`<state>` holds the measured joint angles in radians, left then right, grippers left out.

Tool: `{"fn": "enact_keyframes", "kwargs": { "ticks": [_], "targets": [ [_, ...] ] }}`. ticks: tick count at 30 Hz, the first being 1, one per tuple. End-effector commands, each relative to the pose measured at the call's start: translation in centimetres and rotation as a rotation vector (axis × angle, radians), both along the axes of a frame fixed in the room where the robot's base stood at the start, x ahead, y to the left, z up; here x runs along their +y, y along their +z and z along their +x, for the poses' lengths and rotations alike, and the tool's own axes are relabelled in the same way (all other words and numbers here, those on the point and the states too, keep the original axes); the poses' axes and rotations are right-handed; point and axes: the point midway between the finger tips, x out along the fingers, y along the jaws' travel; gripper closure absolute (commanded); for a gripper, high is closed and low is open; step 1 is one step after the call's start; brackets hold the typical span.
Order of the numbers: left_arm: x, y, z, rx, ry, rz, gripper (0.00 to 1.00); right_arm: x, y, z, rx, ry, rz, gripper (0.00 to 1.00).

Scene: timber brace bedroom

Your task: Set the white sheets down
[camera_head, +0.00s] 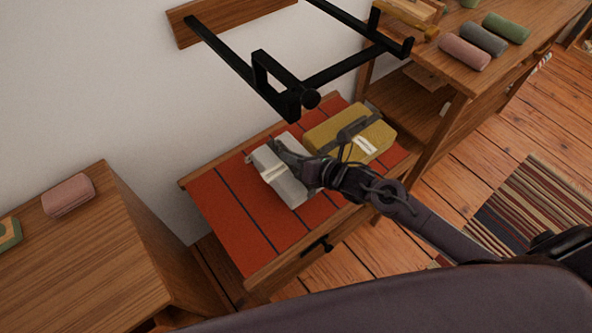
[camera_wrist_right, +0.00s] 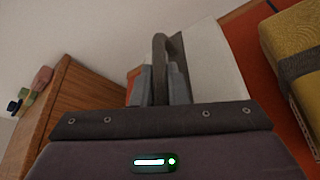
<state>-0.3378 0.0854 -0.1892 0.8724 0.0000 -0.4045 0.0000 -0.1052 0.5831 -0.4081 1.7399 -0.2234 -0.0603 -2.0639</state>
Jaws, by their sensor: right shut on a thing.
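In the right wrist view the white sheets (camera_wrist_right: 208,65) show just past my right gripper (camera_wrist_right: 165,75). I cannot tell whether the bundle touches the runner. My left gripper is not in view.
A mustard folded bundle (camera_head: 372,134) with a grey strap lies right of the white sheets. The red runner (camera_head: 225,200) is bare at left. A black metal frame (camera_head: 268,80) juts from the wall above. A wooden cabinet (camera_head: 95,245) bears a pink roll (camera_head: 68,194).

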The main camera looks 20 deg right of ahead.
Motion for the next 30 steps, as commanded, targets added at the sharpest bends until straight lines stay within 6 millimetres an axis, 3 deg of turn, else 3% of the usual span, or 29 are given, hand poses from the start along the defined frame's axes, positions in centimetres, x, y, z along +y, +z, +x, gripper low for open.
{"fn": "enact_keyframes", "kwargs": {
  "ticks": [14, 29, 30],
  "targets": [
    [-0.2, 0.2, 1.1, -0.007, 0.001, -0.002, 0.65, 0.0, -5.1, 0.2, -0.007, -0.003, 0.003, 1.00],
    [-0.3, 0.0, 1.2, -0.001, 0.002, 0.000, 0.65, 0.0, -5.7, 0.1, -0.009, -0.001, 0.002, 1.00],
    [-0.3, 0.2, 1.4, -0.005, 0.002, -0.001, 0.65, 0.0, -5.9, 0.0, -0.003, -0.001, -0.001, 0.81]
  ]
}}
